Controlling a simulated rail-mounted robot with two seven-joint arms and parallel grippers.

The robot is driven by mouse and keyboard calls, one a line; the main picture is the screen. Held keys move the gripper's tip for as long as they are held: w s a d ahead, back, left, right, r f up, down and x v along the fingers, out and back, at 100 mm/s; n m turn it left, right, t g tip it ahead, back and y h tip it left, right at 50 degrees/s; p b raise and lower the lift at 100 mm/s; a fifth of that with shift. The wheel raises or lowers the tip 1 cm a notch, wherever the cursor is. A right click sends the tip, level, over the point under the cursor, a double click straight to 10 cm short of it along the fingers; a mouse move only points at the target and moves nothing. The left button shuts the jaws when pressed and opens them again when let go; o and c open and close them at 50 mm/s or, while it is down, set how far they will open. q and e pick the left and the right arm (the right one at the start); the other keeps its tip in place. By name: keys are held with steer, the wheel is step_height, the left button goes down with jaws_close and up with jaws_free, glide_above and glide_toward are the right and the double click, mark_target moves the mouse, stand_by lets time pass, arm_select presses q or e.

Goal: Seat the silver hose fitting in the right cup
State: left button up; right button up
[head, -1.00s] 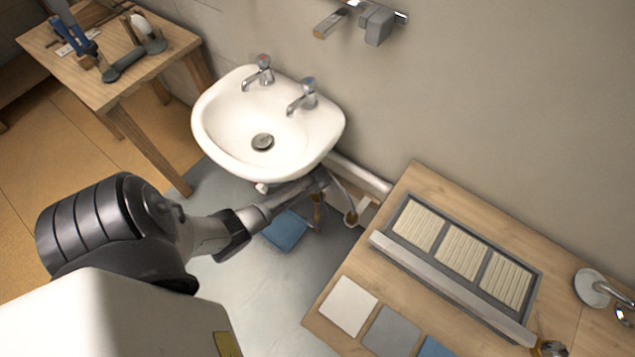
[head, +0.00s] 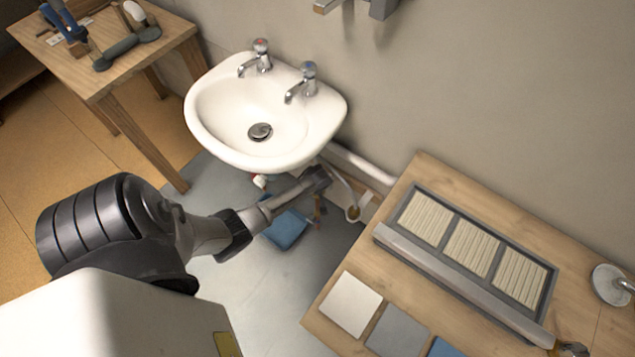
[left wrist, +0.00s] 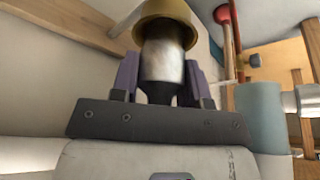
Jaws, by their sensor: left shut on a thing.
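In the left wrist view my left gripper (left wrist: 160,78) is shut on the silver hose fitting (left wrist: 166,60), a shiny cylinder between its two purple-grey fingers. A brass-coloured cup (left wrist: 167,22) covers the fitting's far end in this view. I cannot tell whether the fitting is inside the cup or only in front of it, nor which cup this is. In the head view my left gripper (head: 318,178) reaches in under the white washbasin (head: 215,110); the fitting cannot be made out there. My right gripper is not in view.
A pale hose ends near a small brass piece (head: 353,213) right of my gripper, by the wall pipe (head: 362,166). A red-topped part (left wrist: 222,14) and a teal cylinder (left wrist: 258,112) stand close right of my gripper.

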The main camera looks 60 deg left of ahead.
arm_select(q)
steer(key=shift+f, duration=0.2)
steer(key=o, duration=1.1)
steer(key=shift+d+r+p, duration=0.15)
steer(key=shift+r+p, duration=0.25)
steer(key=shift+r, duration=0.1)
steer(key=p+v, duration=0.6)
steer(key=v, duration=0.6)
steer(key=shift+s+d+r+p, duration=0.15)
steer(key=shift+s+r+p, duration=0.05)
steer(key=shift+r+p, duration=0.1)
